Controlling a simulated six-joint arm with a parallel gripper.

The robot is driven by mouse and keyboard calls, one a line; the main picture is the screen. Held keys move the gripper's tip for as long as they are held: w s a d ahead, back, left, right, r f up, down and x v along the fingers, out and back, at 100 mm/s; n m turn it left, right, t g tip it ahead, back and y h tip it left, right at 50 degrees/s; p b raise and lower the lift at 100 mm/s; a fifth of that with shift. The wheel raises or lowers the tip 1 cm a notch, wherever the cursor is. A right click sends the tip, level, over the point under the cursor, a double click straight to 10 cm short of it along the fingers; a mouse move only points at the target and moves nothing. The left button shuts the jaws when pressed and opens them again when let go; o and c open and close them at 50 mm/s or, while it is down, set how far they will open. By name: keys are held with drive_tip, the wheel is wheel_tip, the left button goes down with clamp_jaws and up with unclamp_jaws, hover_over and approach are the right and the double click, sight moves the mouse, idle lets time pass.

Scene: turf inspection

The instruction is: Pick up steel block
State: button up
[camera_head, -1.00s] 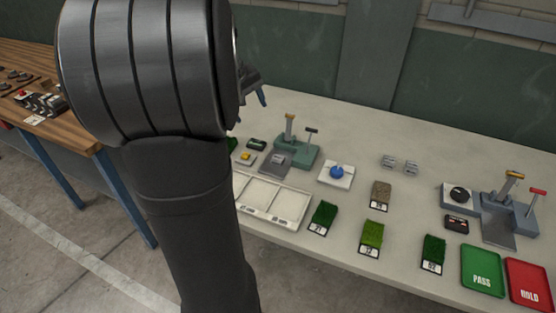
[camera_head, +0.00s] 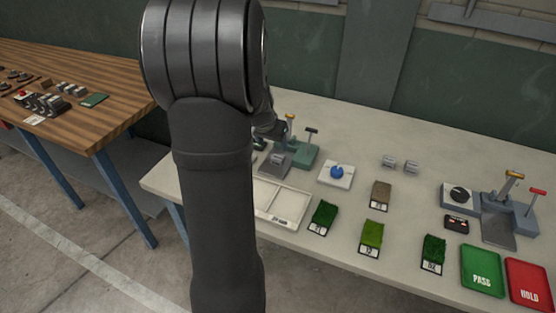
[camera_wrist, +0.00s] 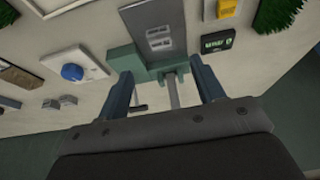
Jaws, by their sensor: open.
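Two small grey metal blocks stand side by side at the back of the table, the left one (camera_head: 388,161) and the right one (camera_head: 410,167). They also show at the left of the wrist view (camera_wrist: 68,100). Another grey piece (camera_head: 279,158) with two pale marks lies on the dark plate of a green press (camera_head: 306,152); it shows in the wrist view (camera_wrist: 159,38). I cannot tell which of these is the steel block. My gripper (camera_wrist: 163,86) is open and empty, its fingers either side of the green press in the wrist view. In the head view my arm hides most of it.
A white pad with a blue knob (camera_head: 337,172) stands right of the green press. Turf samples (camera_head: 371,234), a white tray (camera_head: 284,203), a second press (camera_head: 497,212), a green PASS tray (camera_head: 483,270) and a red HOLD tray (camera_head: 530,284) occupy the table.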

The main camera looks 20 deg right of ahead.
sight(278, 157)
drive_tip(key=x, duration=1)
drive_tip(key=shift+w+d, duration=0.2)
drive_tip(key=shift+d, duration=0.05)
drive_tip(key=c, duration=1.3)
drive_tip(key=shift+r, duration=0.1)
